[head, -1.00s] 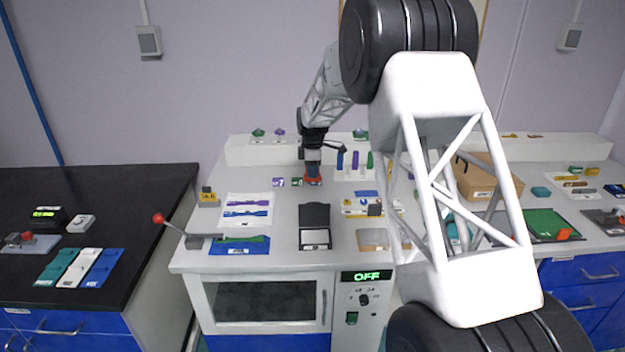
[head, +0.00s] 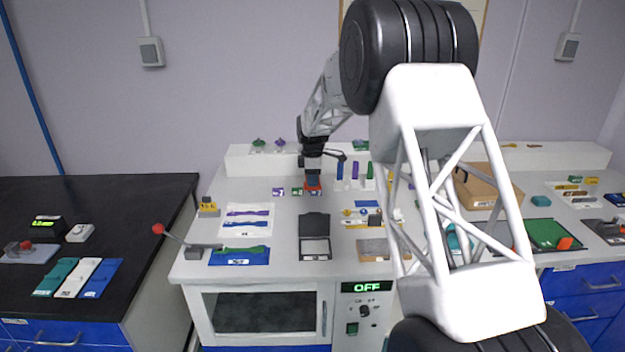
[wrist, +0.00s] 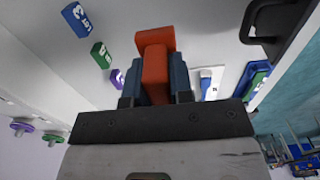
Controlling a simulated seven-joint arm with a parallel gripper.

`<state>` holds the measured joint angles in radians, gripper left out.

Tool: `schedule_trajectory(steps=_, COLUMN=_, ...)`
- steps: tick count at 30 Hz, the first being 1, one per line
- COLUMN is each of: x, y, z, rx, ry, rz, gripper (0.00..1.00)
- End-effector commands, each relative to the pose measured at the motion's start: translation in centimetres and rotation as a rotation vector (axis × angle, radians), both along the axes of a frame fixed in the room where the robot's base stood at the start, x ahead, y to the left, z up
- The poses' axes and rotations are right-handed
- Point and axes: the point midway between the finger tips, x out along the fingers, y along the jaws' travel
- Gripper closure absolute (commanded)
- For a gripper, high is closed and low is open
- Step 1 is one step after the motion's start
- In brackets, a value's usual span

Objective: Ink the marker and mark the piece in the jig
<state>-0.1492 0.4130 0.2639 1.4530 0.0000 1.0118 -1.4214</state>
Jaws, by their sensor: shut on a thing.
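My gripper (head: 313,178) is at the back middle of the white bench, pointing down. In the wrist view its dark blue fingers (wrist: 155,80) are shut on an orange-red block-shaped marker (wrist: 155,45). The marker also shows as a small red patch in the head view (head: 313,187). I cannot tell whether it touches the bench. The open black ink pad (head: 314,247), lid up at its back, lies in front of the gripper. The blue jig (head: 239,260) with a green piece (head: 238,249) on it lies at the front left. The marker's underside is hidden.
Small purple (head: 278,191) and green (head: 297,190) lettered blocks lie left of my gripper. Upright coloured pieces (head: 355,169) stand close on its right. A red-knobbed lever (head: 158,229) rises left of the jig. My arm hides part of the bench's right side.

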Motion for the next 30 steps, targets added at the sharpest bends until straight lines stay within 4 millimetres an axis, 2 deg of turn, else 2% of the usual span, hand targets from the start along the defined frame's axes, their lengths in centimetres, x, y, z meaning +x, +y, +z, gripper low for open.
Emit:
schedule_trajectory(steps=8, x=0.0, y=0.0, z=1.1, rx=0.0, ry=-0.002, rz=0.0, gripper=0.94)
schedule_trajectory(steps=30, x=0.0, y=0.0, z=6.3, rx=0.0, ry=-0.002, rz=0.0, gripper=0.94)
